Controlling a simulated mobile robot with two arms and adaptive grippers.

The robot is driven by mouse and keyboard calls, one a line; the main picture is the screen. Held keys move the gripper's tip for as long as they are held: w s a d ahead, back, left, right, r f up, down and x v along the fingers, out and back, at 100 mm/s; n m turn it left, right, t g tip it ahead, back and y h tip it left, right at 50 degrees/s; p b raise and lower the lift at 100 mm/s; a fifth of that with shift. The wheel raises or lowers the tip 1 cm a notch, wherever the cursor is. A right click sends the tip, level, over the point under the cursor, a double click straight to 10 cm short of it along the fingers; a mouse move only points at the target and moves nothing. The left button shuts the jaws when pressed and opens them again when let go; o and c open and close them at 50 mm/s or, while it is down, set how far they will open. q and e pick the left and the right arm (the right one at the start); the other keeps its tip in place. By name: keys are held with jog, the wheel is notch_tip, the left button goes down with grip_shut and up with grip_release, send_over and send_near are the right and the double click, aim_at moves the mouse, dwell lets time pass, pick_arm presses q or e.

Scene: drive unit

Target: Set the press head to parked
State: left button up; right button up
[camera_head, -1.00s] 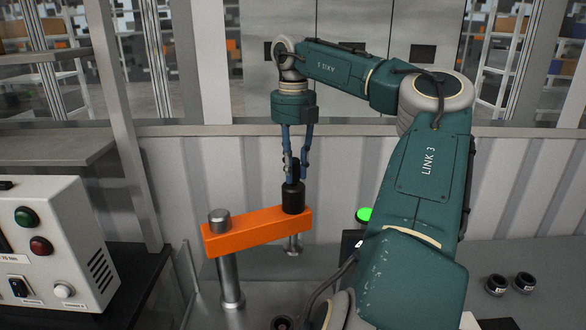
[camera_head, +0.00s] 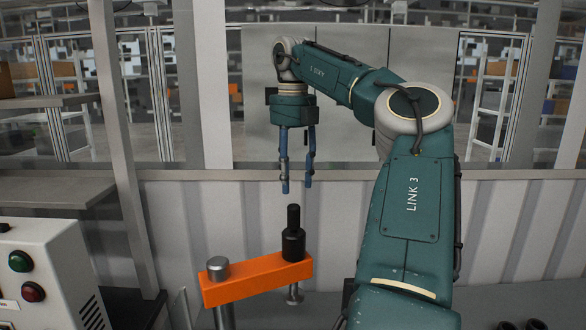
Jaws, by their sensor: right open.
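The press head is an orange arm (camera_head: 255,284) on a steel post (camera_head: 218,268) at its left end. A black knob (camera_head: 293,236) stands upright on its right end, with a short steel ram (camera_head: 294,294) below. My right gripper (camera_head: 298,190) hangs above the knob, pointing down. Its blue fingers are apart with nothing between them, and a small gap shows between the fingertips and the knob's top. My left gripper is not in view.
A white control box (camera_head: 45,275) with a green and a red button stands at the left. A grey upright post (camera_head: 125,150) and a ribbed pale wall (camera_head: 350,215) lie behind the press. Dark round parts (camera_head: 520,324) show at the lower right edge.

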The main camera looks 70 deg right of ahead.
jog(key=shift+r, duration=1.2)
